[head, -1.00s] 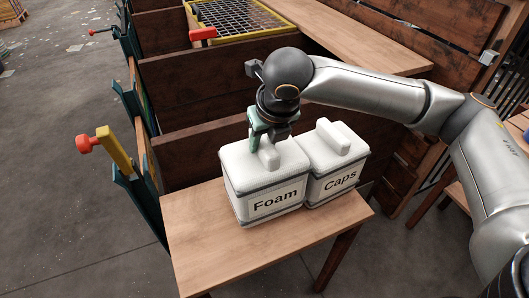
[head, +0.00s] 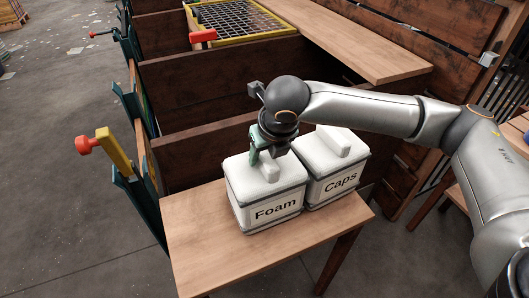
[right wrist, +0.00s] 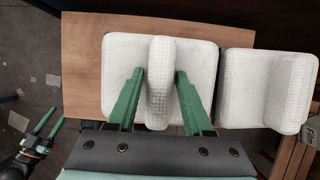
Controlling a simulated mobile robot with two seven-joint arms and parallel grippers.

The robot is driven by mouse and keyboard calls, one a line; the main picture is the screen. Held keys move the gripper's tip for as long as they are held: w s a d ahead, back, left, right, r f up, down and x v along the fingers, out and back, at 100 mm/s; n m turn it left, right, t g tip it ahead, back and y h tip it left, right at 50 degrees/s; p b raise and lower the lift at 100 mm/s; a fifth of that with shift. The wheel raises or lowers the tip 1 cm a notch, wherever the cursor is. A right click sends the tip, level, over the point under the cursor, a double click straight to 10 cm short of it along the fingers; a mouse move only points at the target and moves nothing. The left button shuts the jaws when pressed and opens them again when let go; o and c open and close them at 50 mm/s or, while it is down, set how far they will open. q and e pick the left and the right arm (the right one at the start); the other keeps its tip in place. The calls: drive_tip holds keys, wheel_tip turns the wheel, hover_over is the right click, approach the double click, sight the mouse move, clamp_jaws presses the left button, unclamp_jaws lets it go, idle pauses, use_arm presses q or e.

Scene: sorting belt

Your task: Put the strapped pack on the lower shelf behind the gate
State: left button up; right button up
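A white pack labelled Foam (head: 275,210), with dark bands and a raised grip on its lid, stands on the front wooden shelf (head: 215,255). My right gripper (head: 264,155) is above it. A similar pack labelled Caps (head: 340,183) stands close on the right. My left gripper (right wrist: 54,118) shows only in the right wrist view, at lower left, fingers apart and empty. I cannot tell which part is the gate.
Dark wooden walls (head: 215,155) stand behind the packs. A higher wooden board (head: 365,45) and a yellow-framed mesh (head: 235,18) lie farther back. The shelf's front left is bare.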

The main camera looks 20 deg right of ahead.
drive_tip(key=shift+o, duration=1.1)
